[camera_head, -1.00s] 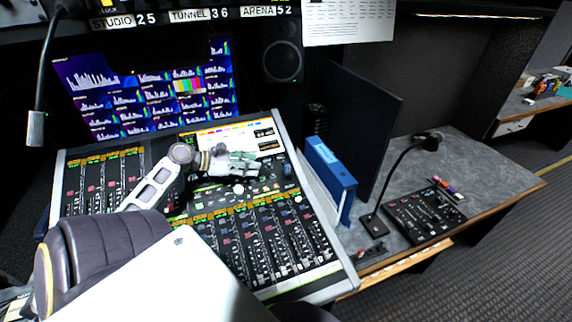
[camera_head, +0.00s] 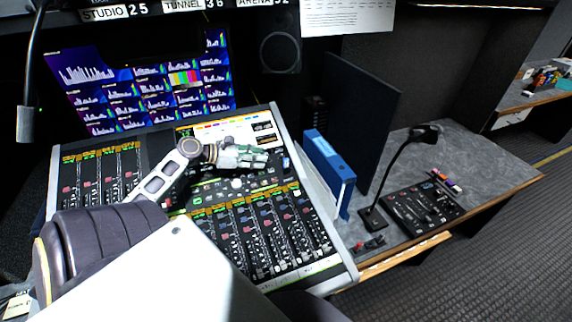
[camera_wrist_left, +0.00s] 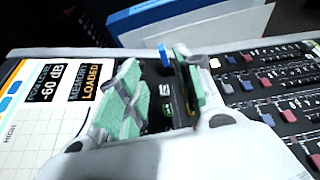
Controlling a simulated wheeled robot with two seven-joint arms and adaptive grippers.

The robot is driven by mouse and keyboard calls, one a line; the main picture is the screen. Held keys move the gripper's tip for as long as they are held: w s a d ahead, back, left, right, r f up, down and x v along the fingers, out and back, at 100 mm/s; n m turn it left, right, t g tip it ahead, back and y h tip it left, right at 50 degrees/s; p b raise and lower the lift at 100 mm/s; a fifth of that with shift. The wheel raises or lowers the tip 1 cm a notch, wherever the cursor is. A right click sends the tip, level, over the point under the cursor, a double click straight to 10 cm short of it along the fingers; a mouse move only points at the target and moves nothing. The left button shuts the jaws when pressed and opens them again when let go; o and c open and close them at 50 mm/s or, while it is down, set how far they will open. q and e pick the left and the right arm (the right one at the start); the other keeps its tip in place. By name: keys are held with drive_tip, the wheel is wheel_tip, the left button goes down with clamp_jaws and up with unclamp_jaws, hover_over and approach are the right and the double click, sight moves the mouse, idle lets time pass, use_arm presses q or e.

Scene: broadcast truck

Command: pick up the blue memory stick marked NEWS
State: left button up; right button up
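My left gripper (camera_head: 250,157) is over the upper right part of the mixing console (camera_head: 340,283). In the left wrist view its two green-padded fingers (camera_wrist_left: 157,85) are apart, with nothing held between them. A small blue upright piece (camera_wrist_left: 165,55) shows just beyond the gap between the fingertips, close to the right finger. It may be the blue memory stick, but no NEWS marking is readable. Its lower end meets the dark panel, beside a display reading MEMORY LOADED (camera_wrist_left: 88,80). In the head view the gripper hides this spot. My right gripper is not in view.
A blue binder (camera_head: 330,172) stands right of the console, with a dark upright panel (camera_head: 362,125) behind it. A gooseneck lamp (camera_head: 395,165) and a black control box (camera_head: 423,207) stand on the grey desk (camera_head: 490,165). Screens (camera_head: 150,90) rise behind the console.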

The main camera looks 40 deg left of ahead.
sight(283, 168)
use_arm(q)
drive_tip(key=x, duration=0.5)
drive_tip(key=shift+w+f, duration=0.15)
drive_tip(key=shift+d, duration=0.1)
drive_tip(key=shift+x, duration=2.6)
drive_tip(key=shift+d, duration=0.15)
drive_tip(key=shift+c, duration=0.3)
clamp_jaws()
